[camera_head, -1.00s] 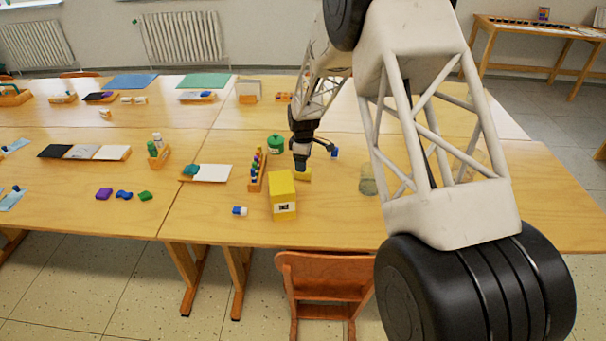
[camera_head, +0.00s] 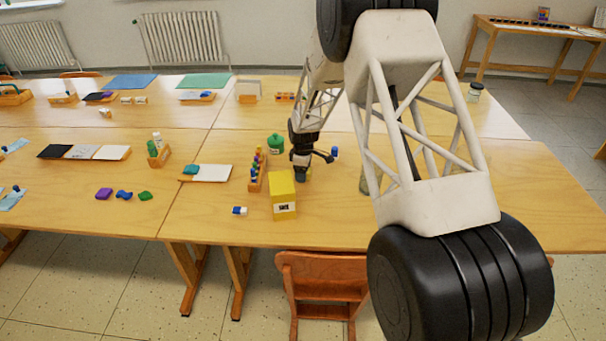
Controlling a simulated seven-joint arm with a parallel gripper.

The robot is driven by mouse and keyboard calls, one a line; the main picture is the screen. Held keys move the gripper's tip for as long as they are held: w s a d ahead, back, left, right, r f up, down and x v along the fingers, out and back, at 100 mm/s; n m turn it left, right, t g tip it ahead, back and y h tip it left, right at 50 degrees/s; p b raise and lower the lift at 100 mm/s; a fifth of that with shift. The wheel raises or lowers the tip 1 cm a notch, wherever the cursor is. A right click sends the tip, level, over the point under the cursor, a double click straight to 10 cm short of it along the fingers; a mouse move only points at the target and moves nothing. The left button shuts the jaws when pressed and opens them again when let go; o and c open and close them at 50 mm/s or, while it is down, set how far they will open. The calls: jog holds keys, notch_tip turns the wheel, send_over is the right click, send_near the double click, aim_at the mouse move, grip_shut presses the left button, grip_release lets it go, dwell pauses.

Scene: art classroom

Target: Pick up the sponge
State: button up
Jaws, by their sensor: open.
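My gripper (camera_head: 302,172) is low over the front table, just behind and right of the yellow box, with its jaws open. A small dull yellow-green patch, which looks like part of the sponge (camera_head: 305,177), shows at its tip. The rest of it is hidden by the gripper and the box. I cannot tell whether the fingers touch it.
The upright yellow box (camera_head: 283,196) stands close in front of my gripper. A wooden rack of small bottles (camera_head: 257,170) and a green pot (camera_head: 276,143) are to its left. A blue-and-white block (camera_head: 239,211) lies nearer the front edge. A small blue item (camera_head: 335,152) is to the right.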

dwell(0.3)
jog(key=c, duration=1)
jog(key=shift+r, duration=0.1)
jog(key=shift+r, duration=4.9)
